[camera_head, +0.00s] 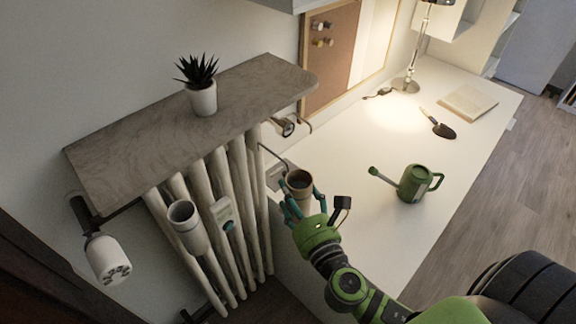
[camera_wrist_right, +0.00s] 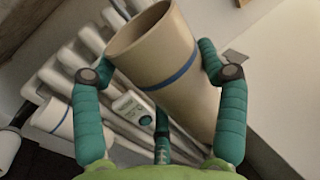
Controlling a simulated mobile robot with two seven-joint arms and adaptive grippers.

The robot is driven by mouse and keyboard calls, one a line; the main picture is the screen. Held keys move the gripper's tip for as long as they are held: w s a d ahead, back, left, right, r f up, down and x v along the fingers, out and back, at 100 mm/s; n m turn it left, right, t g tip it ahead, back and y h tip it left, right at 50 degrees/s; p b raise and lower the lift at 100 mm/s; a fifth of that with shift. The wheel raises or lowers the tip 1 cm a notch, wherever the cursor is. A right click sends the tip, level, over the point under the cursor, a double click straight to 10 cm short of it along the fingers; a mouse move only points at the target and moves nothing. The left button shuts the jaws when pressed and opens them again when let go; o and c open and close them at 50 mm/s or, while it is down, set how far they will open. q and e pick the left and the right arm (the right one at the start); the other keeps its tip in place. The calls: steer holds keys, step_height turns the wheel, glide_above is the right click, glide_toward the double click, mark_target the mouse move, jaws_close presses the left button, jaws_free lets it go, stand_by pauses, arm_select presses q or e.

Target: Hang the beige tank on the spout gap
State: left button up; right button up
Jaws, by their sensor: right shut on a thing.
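The beige tank (camera_head: 301,182) is an open-topped cylinder, held in my right gripper (camera_head: 303,203) just right of the radiator (camera_head: 212,165), by the desk's near-left corner. The right wrist view shows the beige tank (camera_wrist_right: 167,62) tilted, with a blue band, between the teal fingers of my right gripper (camera_wrist_right: 162,85). A second, pale tank (camera_head: 188,232) hangs on the radiator's front at the left; its blue band shows in the right wrist view. The green watering can (camera_head: 413,184) stands on the desk, its spout pointing left. I cannot tell which radiator gap is the spout gap. My left gripper is out of view.
A stone shelf (camera_head: 150,125) with a potted plant (camera_head: 202,97) covers the radiator's top. A small device (camera_head: 223,212) sits on the radiator's front. Pipes (camera_head: 287,127) stick out at its right end. The white desk (camera_head: 360,235) also holds a trowel (camera_head: 441,128), lamp and book.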

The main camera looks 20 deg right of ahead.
mark_target(286, 180)
steer(key=shift+w+d+r+p, duration=0.35)
steer(key=shift+d+r+p, duration=0.25)
steer(key=shift+r+p, duration=0.1)
steer(key=shift+w, duration=0.1)
steer(key=shift+w+a, duration=0.25)
steer(key=shift+w, duration=0.25)
steer(key=shift+w+a+f, duration=0.1)
steer(key=shift+w+a, duration=0.1)
steer(key=shift+w, duration=0.1)
steer(key=shift+w+a, duration=0.2)
steer(key=shift+w, duration=0.6)
arm_select(q)
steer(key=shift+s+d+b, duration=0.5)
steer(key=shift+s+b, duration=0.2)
steer(key=shift+b, duration=0.05)
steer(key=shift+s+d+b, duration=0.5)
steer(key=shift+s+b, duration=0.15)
steer(key=shift+b, duration=0.05)
arm_select(e)
steer(key=shift+w+a+f, duration=0.5)
steer(key=shift+w, duration=0.8)
steer(key=shift+w+a+f, duration=0.5)
steer(key=shift+w, duration=0.85)
steer(key=shift+w+a+f, duration=0.5)
steer(key=shift+w, duration=0.8)
